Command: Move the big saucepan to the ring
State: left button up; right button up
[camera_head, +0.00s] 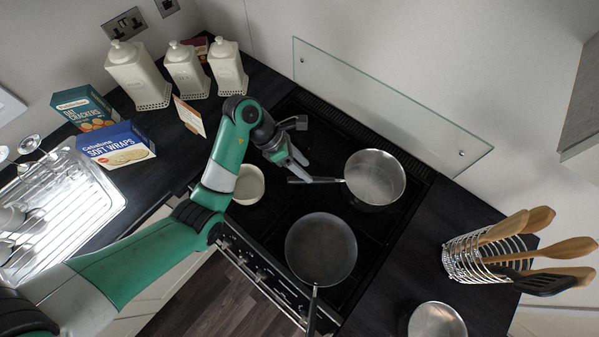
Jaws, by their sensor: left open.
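A large steel saucepan (374,180) stands upright at the right rear of the black hob (290,205). Its dark handle points left. My left gripper (298,164) is open and empty, just above and left of the handle's end. I cannot tell whether it touches the handle. Another steel pan (437,322) stands on the worktop at the bottom right, partly cut off by the picture edge. The rings are hard to make out on the dark hob. My right gripper is out of view.
A dark frying pan (321,250) sits at the front right of the hob, handle toward the front. A cream pan (249,186) sits at the left, partly behind my arm. A glass splashback (385,95) stands behind. A utensil rack (470,256) stands right.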

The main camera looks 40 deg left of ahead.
pick_arm(q)
jog(key=v, duration=0.2)
jog(key=shift+s+a+r, duration=0.1)
jog(key=shift+a+r, duration=0.05)
jog(key=shift+r, duration=0.2)
